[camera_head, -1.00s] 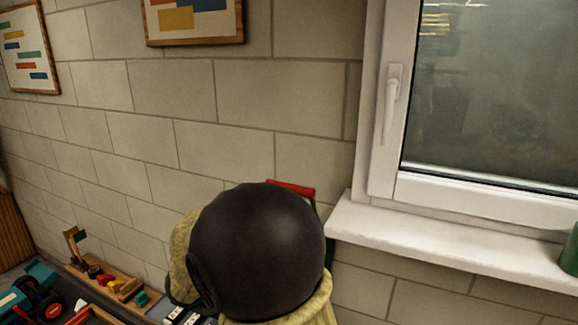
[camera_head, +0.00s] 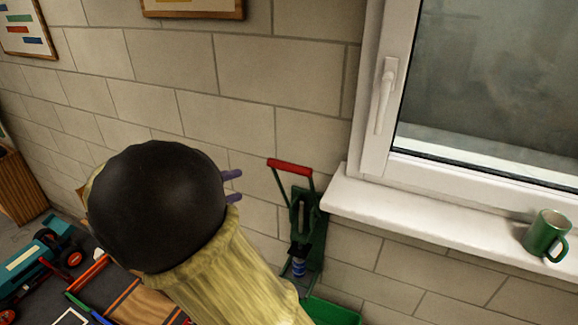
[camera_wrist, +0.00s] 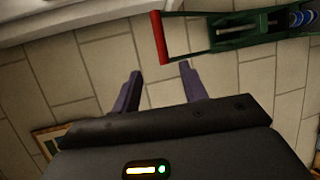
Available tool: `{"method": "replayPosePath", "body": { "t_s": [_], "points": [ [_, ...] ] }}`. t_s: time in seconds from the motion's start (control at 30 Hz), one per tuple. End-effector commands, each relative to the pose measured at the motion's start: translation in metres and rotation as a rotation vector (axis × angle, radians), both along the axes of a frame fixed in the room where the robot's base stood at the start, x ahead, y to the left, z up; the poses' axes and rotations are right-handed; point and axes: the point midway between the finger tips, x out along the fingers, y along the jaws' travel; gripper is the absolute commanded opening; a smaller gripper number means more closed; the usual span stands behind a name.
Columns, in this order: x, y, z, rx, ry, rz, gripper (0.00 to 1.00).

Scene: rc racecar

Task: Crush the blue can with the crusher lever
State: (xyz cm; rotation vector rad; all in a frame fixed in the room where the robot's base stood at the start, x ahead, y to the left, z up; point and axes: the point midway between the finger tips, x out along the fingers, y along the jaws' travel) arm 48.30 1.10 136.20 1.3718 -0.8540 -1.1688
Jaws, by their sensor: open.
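The crusher has a dark green frame (camera_head: 318,225) mounted against the wall. Its lever ends in a red handle bar (camera_head: 290,167) at the top. The blue can (camera_head: 299,268) stands upright low inside the frame. In the wrist view the red handle (camera_wrist: 160,38) lies just beyond my fingertips, the green frame (camera_wrist: 232,30) extends right, and the can (camera_wrist: 299,18) shows at the upper right. My gripper (camera_wrist: 160,68) is open and empty, its two purple fingers apart from the handle. In the head view my gripper (camera_head: 233,186) is left of the handle and slightly lower.
A green bin (camera_head: 332,312) sits below the crusher. A white window sill (camera_head: 430,215) juts out just right of it, with a green mug (camera_head: 546,236) on it. Toy vehicles (camera_head: 35,265) and trays lie at lower left. The wall between gripper and handle is clear.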

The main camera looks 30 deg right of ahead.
Motion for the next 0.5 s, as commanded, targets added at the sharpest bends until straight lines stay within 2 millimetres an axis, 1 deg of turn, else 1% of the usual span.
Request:
{"method": "replayPosePath", "body": {
  "t_s": [0.17,0.37,0.5],
  "points": [
    [0.004,-0.015,0.0,-0.002,0.002,-0.003,0.43],
    [0.011,-0.046,-0.005,-0.001,0.004,-0.005,0.43],
    [0.018,-0.07,-0.009,-0.003,0.004,-0.006,0.43]
  ]
}}
